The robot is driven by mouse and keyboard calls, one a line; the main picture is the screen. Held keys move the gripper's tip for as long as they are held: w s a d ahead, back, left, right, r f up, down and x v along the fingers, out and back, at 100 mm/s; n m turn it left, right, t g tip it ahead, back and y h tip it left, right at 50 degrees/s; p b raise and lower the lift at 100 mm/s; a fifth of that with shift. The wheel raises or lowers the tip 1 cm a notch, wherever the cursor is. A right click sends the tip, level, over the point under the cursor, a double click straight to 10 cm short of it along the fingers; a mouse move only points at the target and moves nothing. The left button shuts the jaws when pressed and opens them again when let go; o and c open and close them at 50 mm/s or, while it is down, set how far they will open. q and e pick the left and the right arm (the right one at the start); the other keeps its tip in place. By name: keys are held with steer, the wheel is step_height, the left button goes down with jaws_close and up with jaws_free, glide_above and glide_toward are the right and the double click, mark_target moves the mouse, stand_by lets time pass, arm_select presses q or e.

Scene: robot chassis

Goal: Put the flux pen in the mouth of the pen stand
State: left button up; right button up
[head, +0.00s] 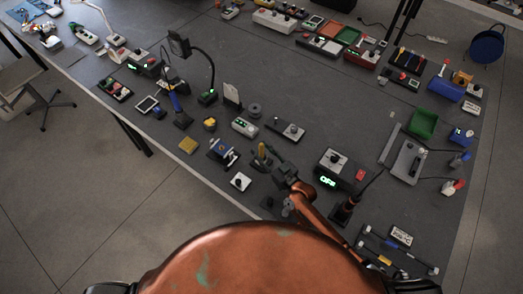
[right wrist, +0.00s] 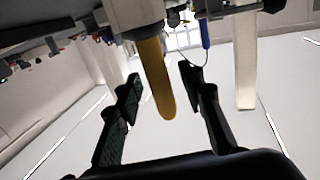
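A yellow, round-tipped, pen-like piece (head: 262,150), which looks like the flux pen, stands near the middle of the bench in the head view. In the right wrist view the yellow piece (right wrist: 155,78) shows between the two black fingers, which are apart and do not visibly touch it. My right gripper (head: 279,170) is just to the right of and below the yellow piece in the head view. The fingers also show in the right wrist view (right wrist: 161,78). I cannot tell for sure which thing is the pen stand. My left gripper is not in view.
A blue-handled tool in a dark holder (head: 176,108) stands to the left. A box with a green display (head: 332,169) stands right of my gripper.

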steer(key=v, duration=1.2)
steer(key=shift+r, duration=0.1)
step_height(320, 180, up, 10)
steer(key=p, duration=0.9)
